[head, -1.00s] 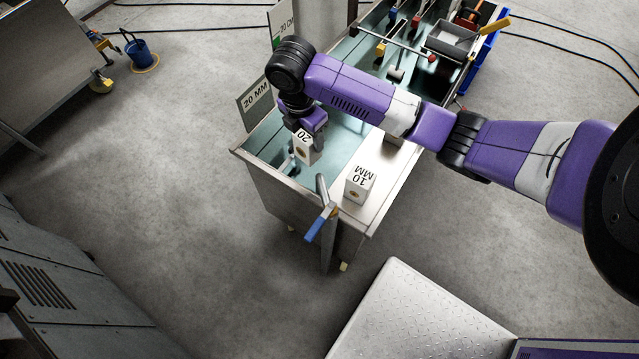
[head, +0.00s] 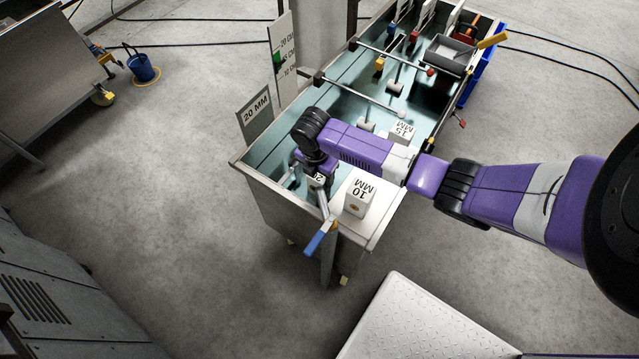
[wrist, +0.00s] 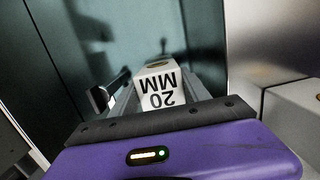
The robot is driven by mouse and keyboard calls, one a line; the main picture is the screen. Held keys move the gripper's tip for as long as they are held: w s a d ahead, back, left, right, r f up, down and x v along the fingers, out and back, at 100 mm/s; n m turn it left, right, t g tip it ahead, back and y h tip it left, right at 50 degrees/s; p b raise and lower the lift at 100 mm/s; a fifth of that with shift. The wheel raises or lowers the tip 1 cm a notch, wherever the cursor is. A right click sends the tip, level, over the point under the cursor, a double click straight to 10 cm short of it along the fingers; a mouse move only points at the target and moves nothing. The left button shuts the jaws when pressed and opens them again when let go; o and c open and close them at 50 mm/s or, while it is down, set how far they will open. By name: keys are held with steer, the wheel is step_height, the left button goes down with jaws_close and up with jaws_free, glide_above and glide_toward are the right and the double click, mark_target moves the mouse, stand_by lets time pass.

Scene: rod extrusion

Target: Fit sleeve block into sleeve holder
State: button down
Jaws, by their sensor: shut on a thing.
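My gripper (head: 317,174) is shut on the white sleeve block marked 20 MM, whose top shows in the head view (head: 319,181). In the wrist view the 20 MM block (wrist: 160,86) sits between the fingers with its lettering facing the camera. My gripper and the block are low inside the near end of the water trough.
A 10 MM block (head: 360,197) stands on the trough's near right ledge and a 15 MM block (head: 402,132) farther back. A 20 MM sign (head: 256,116) stands on the left rim (head: 240,163).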

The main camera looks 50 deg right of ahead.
steer(key=shift+f+b, duration=0.35)
steer(key=shift+f, duration=2.25)
steer(key=c, duration=0.5)
jaws_free()
